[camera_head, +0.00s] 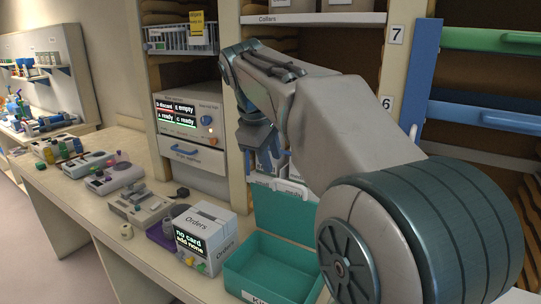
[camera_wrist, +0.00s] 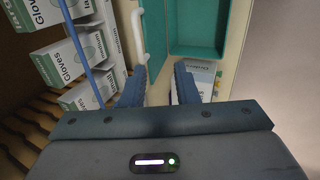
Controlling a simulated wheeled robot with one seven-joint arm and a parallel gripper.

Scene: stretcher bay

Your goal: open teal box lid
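The teal box (camera_head: 238,284) stands on the counter at the lower middle of the head view, and its inside looks empty. Its lid (camera_head: 286,213) stands raised along the back edge, so the box is open. In the wrist view the box (camera_wrist: 205,52) and lid (camera_wrist: 155,40) are at the top, with a white bar (camera_wrist: 138,38) along the lid's edge. My gripper (camera_head: 268,160) hangs above and behind the lid, apart from it. In the wrist view its fingers (camera_wrist: 160,88) are spread with nothing between them. My arm hides the box's right side.
A white Orders box (camera_head: 203,232) sits left of the teal box. Glove boxes (camera_wrist: 82,58) stand on the shelf behind. A grey machine with a screen (camera_head: 190,118) is at the back left. Several devices (camera_head: 112,178) line the counter to the left.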

